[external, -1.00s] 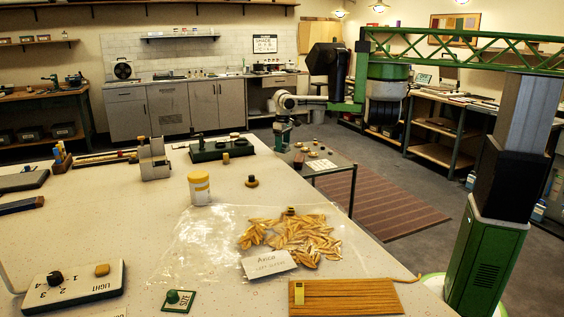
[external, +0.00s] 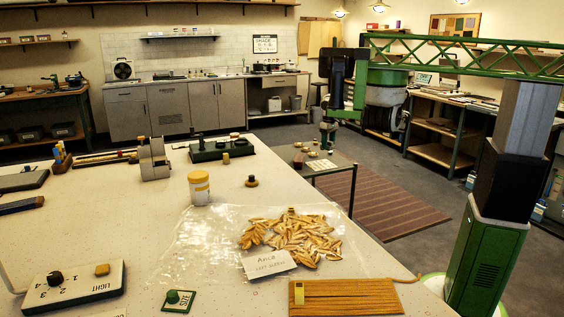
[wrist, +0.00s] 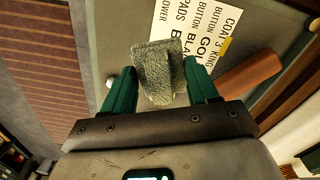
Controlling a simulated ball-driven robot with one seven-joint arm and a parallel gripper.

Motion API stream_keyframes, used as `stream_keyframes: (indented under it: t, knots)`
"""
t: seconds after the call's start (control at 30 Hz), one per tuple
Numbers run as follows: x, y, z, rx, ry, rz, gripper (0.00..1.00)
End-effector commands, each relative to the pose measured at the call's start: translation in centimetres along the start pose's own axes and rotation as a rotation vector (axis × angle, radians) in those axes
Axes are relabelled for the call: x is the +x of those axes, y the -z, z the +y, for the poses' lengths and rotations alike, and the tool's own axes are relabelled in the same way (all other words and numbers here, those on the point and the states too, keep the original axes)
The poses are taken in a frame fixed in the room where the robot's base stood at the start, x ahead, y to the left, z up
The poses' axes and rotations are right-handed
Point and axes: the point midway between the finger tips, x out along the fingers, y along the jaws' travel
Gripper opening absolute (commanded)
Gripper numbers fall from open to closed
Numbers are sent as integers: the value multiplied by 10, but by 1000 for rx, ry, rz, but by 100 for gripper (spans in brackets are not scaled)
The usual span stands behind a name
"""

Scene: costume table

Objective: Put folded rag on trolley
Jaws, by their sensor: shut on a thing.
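The folded rag (wrist: 158,72) is a small grey, rough-textured pad. In the wrist view it sits between the green fingers of my gripper (wrist: 154,84), which are shut on it. Below it is the grey top of the trolley (wrist: 108,18), and I cannot tell whether the rag touches it. In the external view my gripper (external: 327,146) is over the trolley (external: 341,163), beyond the big table's far right edge. The rag is too small to make out there.
On the trolley lie a printed card (wrist: 207,25) and a reddish-brown roll (wrist: 249,74), close to the right finger. Other small items stand on it. The pale big table (external: 130,225) fills the foreground. A striped rug (external: 385,205) lies on the floor beside the trolley.

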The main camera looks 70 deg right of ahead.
Motion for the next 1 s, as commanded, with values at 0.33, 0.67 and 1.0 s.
stream_keyframes:
  t: [0.33,0.67,1.0]
  knots:
    - [32,0,-1,0,-1,0,24]
    - [61,0,-1,-1,-1,0,24]
    - [65,0,-1,-1,-1,0,24]
